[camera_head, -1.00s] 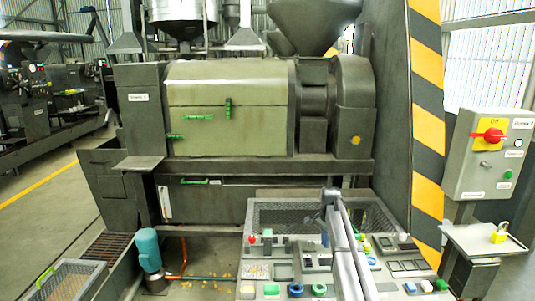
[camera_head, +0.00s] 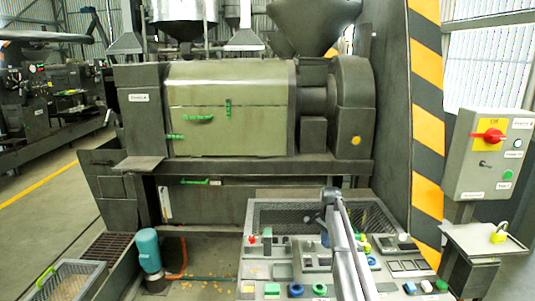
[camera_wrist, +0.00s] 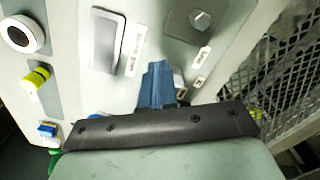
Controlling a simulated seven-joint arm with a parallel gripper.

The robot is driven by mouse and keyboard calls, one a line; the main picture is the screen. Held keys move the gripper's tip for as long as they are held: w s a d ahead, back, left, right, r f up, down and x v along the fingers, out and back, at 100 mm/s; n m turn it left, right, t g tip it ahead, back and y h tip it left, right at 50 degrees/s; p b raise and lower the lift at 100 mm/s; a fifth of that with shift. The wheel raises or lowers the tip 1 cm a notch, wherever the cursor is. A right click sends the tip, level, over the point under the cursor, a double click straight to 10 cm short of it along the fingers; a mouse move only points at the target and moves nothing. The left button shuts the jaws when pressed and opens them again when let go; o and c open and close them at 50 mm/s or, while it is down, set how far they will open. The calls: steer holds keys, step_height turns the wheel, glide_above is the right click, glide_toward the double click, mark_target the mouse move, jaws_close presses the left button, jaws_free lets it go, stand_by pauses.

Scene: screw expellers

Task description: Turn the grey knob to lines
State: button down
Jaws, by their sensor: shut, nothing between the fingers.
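My gripper (camera_head: 325,240) points down at the middle of the control console (camera_head: 258,272). Its blue fingers (camera_wrist: 157,84) are shut in the wrist view, with their tips close to the panel. A small pale grey part (camera_wrist: 179,80), possibly the grey knob, shows just beside the fingers and is mostly hidden by them. I cannot tell whether the fingers touch it or where it points. Small white labels (camera_wrist: 202,57) lie on the panel near it, too small to read.
In the wrist view, a dark plate with a pale hexagonal piece (camera_wrist: 201,21), a yellow part (camera_wrist: 37,78), a blue button (camera_wrist: 47,130) and a round white button (camera_wrist: 20,35) surround the gripper. Black mesh (camera_wrist: 285,65) lies at the right.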

steer(key=shift+w+a+f, duration=0.15)
steer(key=shift+w+f, duration=0.05)
steer(key=shift+f, duration=0.4)
steer(key=shift+w+a+r, duration=0.1)
steer(key=shift+w+a, duration=0.35)
steer(key=shift+w, duration=0.15)
steer(key=shift+w+a, duration=0.15)
steer(key=shift+w, duration=0.25)
steer(key=shift+a, duration=0.4)
step_height(320, 180, up, 6)
steer(key=shift+s+d, duration=0.15)
steer(key=shift+d, duration=0.1)
stand_by(0.4)
